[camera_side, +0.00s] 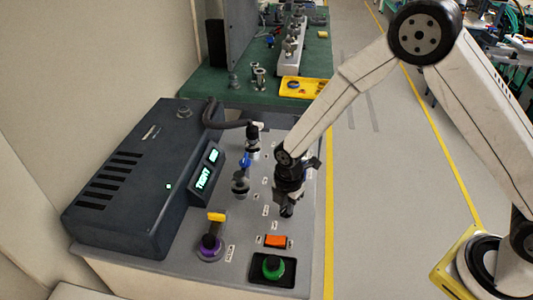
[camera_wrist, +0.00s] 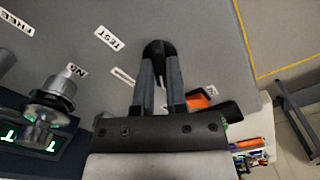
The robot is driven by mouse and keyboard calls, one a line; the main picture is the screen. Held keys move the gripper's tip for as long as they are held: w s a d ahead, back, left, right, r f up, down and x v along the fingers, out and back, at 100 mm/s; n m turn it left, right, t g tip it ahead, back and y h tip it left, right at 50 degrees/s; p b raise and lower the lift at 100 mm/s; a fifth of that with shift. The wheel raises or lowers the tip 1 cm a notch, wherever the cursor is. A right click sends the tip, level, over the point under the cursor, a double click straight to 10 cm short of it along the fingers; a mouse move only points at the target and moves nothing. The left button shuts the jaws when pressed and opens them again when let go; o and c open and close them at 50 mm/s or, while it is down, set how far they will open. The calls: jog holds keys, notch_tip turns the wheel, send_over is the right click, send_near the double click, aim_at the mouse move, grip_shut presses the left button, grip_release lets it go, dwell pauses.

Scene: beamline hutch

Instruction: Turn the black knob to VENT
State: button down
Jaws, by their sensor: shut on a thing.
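The black knob (camera_wrist: 157,48) is between my gripper's fingertips in the wrist view, its rounded end showing past them. My gripper (camera_wrist: 159,72) is shut on it, with the two fingers on either side. In the side view my gripper (camera_side: 287,206) points down at the grey panel (camera_side: 215,268) and hides most of the knob. White labels lie around the knob; one reads TEST (camera_wrist: 109,38) in the wrist view. I cannot make out a VENT label or which label the knob points at.
A blue-handled valve (camera_side: 243,162) stands left of my gripper. A dark box with a lit display (camera_side: 207,170) borders the panel's left.

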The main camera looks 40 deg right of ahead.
dwell(0.4)
jog(key=c, duration=0.7)
grip_release()
jog(key=shift+o, duration=0.2)
jog(key=shift+r, duration=0.1)
jog(key=shift+r, duration=3.85)
jog(key=shift+d, duration=0.1)
jog(key=s+d+r+m+t, duration=0.1)
jog(key=s+d+r+m, duration=0.2)
jog(key=s+d+m, duration=0.3)
jog(key=s+d+r+m+t, duration=0.1)
jog(key=s+d+r+m, duration=0.2)
jog(key=m, duration=1.2)
jog(key=s+d, duration=0.3)
jog(key=s, duration=0.1)
jog(key=shift+t, duration=0.3)
